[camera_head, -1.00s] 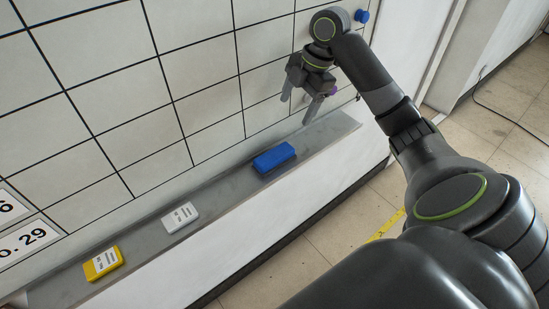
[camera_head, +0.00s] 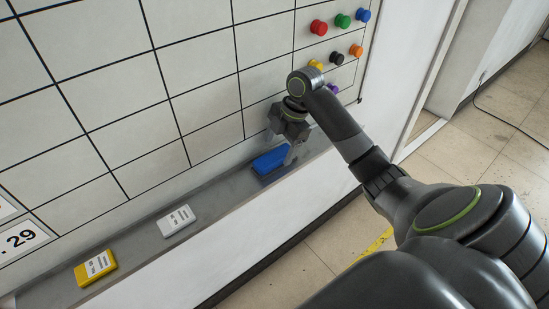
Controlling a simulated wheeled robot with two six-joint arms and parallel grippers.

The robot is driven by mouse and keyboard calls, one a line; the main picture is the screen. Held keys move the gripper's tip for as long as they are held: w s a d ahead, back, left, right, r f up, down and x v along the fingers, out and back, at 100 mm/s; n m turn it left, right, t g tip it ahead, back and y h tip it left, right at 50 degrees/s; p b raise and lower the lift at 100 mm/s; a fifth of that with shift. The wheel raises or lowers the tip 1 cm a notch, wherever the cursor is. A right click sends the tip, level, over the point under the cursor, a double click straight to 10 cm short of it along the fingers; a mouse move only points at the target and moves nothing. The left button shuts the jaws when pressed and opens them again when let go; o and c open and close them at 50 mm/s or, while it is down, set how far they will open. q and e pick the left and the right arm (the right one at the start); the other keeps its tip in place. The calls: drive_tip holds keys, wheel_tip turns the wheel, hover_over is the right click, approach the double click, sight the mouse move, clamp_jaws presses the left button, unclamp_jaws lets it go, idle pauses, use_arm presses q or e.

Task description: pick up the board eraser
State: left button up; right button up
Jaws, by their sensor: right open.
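The board eraser (camera_head: 268,162) is a blue block lying on the grey tray (camera_head: 225,199) below the whiteboard. My right gripper (camera_head: 283,158) points down at the eraser's right end and partly covers it. The jaws are open, and I cannot tell whether the fingers touch the eraser. My left gripper is not in view.
On the tray to the left lie a white box (camera_head: 176,221) and a yellow box (camera_head: 95,268). Several coloured magnets, such as a red one (camera_head: 318,27), sit on the gridded whiteboard (camera_head: 195,85) above. The tray between the eraser and white box is clear.

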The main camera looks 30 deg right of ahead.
sight(274, 160)
drive_tip(key=shift+x, duration=1.45)
drive_tip(key=shift+c, duration=0.4)
drive_tip(key=c, duration=1)
